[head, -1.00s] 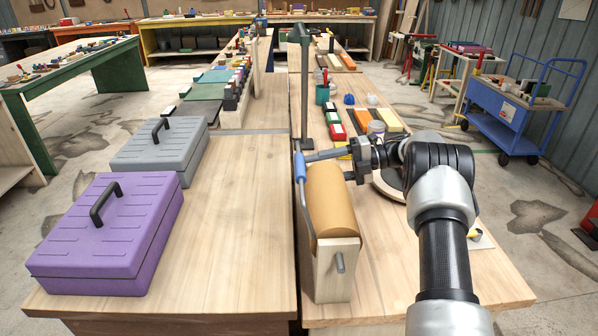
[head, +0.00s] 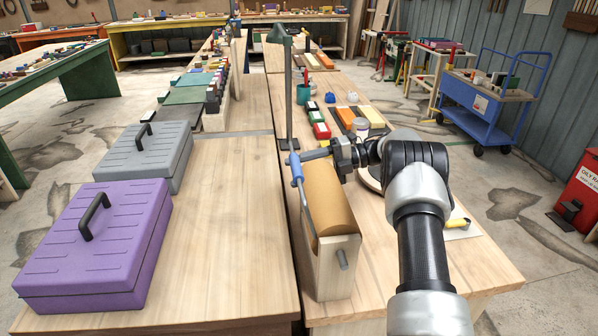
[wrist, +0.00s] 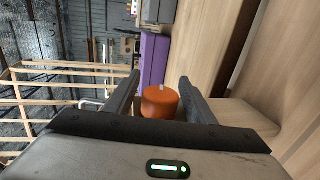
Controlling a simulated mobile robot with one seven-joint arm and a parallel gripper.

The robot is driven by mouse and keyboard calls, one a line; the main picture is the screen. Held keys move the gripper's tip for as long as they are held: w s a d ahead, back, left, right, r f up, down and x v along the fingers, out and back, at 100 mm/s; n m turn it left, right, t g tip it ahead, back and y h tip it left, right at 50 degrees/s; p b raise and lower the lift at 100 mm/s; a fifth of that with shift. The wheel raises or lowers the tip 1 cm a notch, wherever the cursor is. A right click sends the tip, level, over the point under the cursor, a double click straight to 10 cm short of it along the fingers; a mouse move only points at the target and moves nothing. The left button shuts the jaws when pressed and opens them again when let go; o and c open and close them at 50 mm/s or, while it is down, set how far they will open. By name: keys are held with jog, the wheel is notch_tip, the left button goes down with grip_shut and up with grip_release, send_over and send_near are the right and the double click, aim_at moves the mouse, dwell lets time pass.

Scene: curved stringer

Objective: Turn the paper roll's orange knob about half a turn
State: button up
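The brown paper roll (head: 324,196) sits in a wooden holder (head: 341,265) on the right-hand bench. The orange knob (wrist: 160,102) shows in the wrist view as a short, rounded cylinder with a small pale mark on top. My gripper (wrist: 160,84) is open, with one dark finger on each side of the knob. A gap shows on both sides, and I see no contact. In the head view my gripper (head: 318,154) reaches left across the far end of the roll. The knob cannot be made out there.
A bar with a blue grip (head: 296,168) runs along the roll's left side, close to my fingers. A green lamp post (head: 289,90) stands just beyond. Purple (head: 95,245) and grey (head: 143,156) toolboxes stand on the left bench. The wood in front of them is clear.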

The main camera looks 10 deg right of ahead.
jog(key=c, duration=0.9)
jog(key=shift+h, duration=0.3)
jog(key=d+f+h+p, duration=0.1)
jog(key=h+p, duration=0.4)
jog(key=p, duration=0.1)
jog(key=d+f+h+p, duration=0.1)
jog(key=h+p, duration=0.4)
jog(key=p, duration=0.1)
jog(key=d+f+h+p, duration=0.1)
jog(key=h+p, duration=0.3)
jog(key=p, duration=0.2)
jog(key=shift+d+h, duration=0.25)
jog(key=shift+h, duration=0.15)
jog(key=shift+p, duration=0.3)
jog(key=o, duration=1)
